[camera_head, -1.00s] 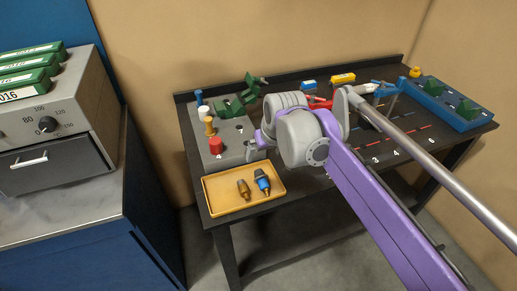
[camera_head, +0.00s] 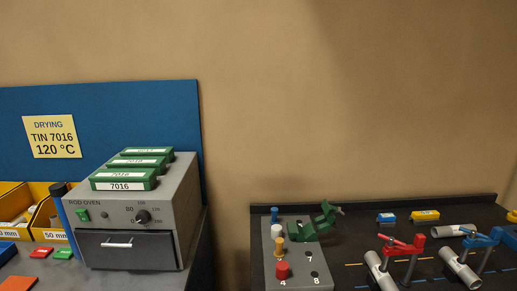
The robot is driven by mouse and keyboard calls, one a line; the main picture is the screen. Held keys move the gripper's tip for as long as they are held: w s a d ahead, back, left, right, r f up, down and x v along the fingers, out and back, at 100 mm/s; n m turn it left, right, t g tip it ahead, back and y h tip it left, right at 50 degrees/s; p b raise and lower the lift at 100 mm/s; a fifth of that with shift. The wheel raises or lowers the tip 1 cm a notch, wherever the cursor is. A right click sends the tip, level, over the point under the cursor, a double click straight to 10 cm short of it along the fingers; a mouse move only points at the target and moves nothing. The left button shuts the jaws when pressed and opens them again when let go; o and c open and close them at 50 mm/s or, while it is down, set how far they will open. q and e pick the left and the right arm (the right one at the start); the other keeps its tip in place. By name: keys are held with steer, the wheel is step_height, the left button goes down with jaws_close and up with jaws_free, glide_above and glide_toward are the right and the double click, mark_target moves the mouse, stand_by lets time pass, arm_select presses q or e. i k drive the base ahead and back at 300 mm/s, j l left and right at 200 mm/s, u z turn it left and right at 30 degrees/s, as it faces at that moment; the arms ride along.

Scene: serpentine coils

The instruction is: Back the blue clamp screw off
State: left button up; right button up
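The blue clamp (camera_head: 482,240) stands at the right on the dark table, beside a pale tube (camera_head: 459,270). A thin blue bar sticks out from its left side, and its right part runs close to the picture edge. Its screw is too small to make out clearly, and I cannot tell how tight it is. Neither of my grippers is in view.
A red clamp (camera_head: 405,247) stands left of the blue one with another tube (camera_head: 380,272). A grey block (camera_head: 300,268) with coloured pegs and a green holder (camera_head: 318,221) stand farther left. A rod oven (camera_head: 140,215) is at left.

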mark_target(473, 234)
steer(key=z, duration=1.55)
steer(key=i+l+u, duration=0.15)
steer(key=l, duration=0.15)
steer(key=i+l+u, duration=0.15)
steer(key=l, duration=0.15)
steer(key=l+u, duration=0.15)
steer(key=l, duration=0.15)
